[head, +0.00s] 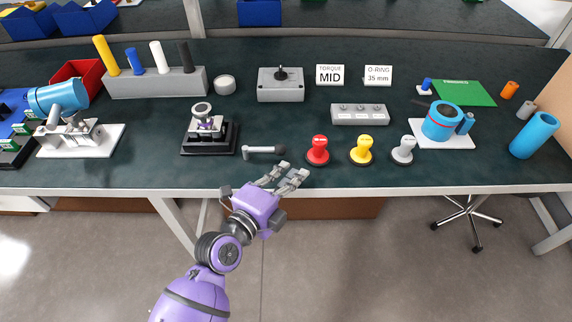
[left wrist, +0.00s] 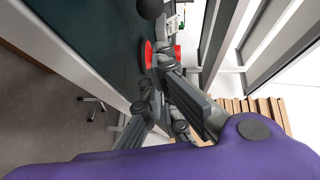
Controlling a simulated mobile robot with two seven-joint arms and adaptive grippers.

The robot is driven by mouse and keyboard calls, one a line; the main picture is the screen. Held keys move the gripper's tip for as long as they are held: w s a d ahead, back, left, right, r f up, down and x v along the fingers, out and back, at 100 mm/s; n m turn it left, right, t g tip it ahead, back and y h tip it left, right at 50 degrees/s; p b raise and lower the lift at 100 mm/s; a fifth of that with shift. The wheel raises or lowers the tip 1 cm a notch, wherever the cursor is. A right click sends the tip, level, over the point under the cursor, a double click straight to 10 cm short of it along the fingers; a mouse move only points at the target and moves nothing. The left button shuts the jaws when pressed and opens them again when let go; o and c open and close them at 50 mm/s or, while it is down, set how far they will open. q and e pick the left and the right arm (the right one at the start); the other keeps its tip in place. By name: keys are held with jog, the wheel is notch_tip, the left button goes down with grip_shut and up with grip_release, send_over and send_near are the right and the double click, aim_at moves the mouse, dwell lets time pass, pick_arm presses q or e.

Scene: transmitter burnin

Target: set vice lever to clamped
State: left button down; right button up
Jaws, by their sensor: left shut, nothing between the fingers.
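The lever (head: 262,150) is a short grey bar with a dark round knob at its right end, lying level across the picture near the table's front edge. Just left of it a small vice (head: 208,139) on a black stepped base holds a part with a round ring. My left gripper (head: 290,172) is shut and empty at the front edge, just below and right of the lever knob, apart from it as far as I can tell. In the left wrist view the gripper fingers (left wrist: 157,78) point toward the bench, near a dark ball (left wrist: 150,8), perhaps the knob. My right gripper is not in view.
A red knob-topped piece (head: 318,151) stands close right of the gripper, then a yellow one (head: 361,150) and a white one (head: 403,150). A grey block (head: 281,90) stands farther back. The bench top between the vice and this block is clear.

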pick_arm(q)
jog(key=w, duration=0.2)
jog(key=w+a, duration=0.1)
jog(key=shift+f, duration=0.35)
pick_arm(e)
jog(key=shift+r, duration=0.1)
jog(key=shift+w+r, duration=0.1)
